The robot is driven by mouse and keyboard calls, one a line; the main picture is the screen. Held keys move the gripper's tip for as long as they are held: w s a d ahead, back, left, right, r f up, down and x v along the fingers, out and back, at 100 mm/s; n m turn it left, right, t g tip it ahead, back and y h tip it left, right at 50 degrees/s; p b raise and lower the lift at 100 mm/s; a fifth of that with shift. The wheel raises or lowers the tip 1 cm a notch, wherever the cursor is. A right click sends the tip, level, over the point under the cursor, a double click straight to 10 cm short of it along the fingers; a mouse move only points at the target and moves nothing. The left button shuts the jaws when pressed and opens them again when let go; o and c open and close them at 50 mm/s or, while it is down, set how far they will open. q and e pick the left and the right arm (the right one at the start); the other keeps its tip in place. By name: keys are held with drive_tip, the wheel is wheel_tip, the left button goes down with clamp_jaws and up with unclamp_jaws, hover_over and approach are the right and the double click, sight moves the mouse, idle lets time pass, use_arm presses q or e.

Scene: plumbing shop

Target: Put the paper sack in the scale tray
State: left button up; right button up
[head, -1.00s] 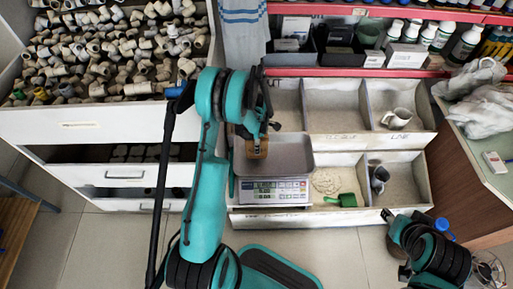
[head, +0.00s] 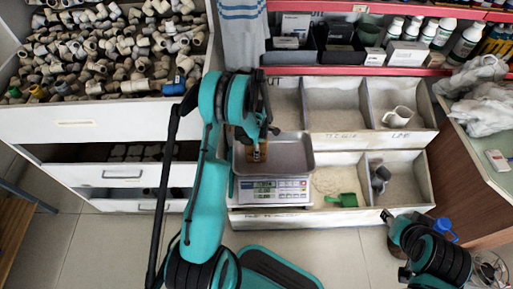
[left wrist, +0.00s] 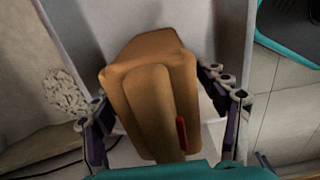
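In the head view the sack (head: 257,151) shows below my left gripper (head: 256,139), within the outline of the grey scale tray (head: 288,155). Whether the sack touches the tray floor I cannot tell. The scale (head: 273,191) has a white front with a display.
White bins with a mug (head: 398,117) and a green scoop (head: 344,200) stand right of the scale. A drawer unit full of pipe fittings (head: 110,55) is at the left. Bottles and boxes line the red shelf behind.

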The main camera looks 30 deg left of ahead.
use_arm(q)
wheel_tip(320, 180, up, 12)
drive_tip(key=p, duration=0.4)
drive_tip(key=shift+p, duration=0.3)
drive_tip(key=s+d+r+m+t, duration=0.1)
drive_tip(key=s+d+r+m, duration=0.1)
drive_tip(key=d+r+m, duration=0.3)
drive_tip(key=s+d+r+m+t, duration=0.1)
drive_tip(key=s+r+m, duration=0.15)
drive_tip(key=r, duration=0.45)
drive_tip(key=s+d+r+m+t, duration=0.1)
drive_tip(key=s+d+r+m, duration=0.1)
drive_tip(key=d+r+m, duration=0.3)
drive_tip(key=s+d+r+m+t, duration=0.2)
drive_tip(key=s+r+m, duration=0.1)
drive_tip(key=s+m, duration=0.3)
drive_tip(key=s+d+r+m+t, duration=0.2)
drive_tip(key=s+m, duration=0.4)
drive_tip(key=shift+s+d+r, duration=0.2)
drive_tip(key=shift+d+r, duration=0.05)
drive_tip(key=shift+r, duration=0.15)
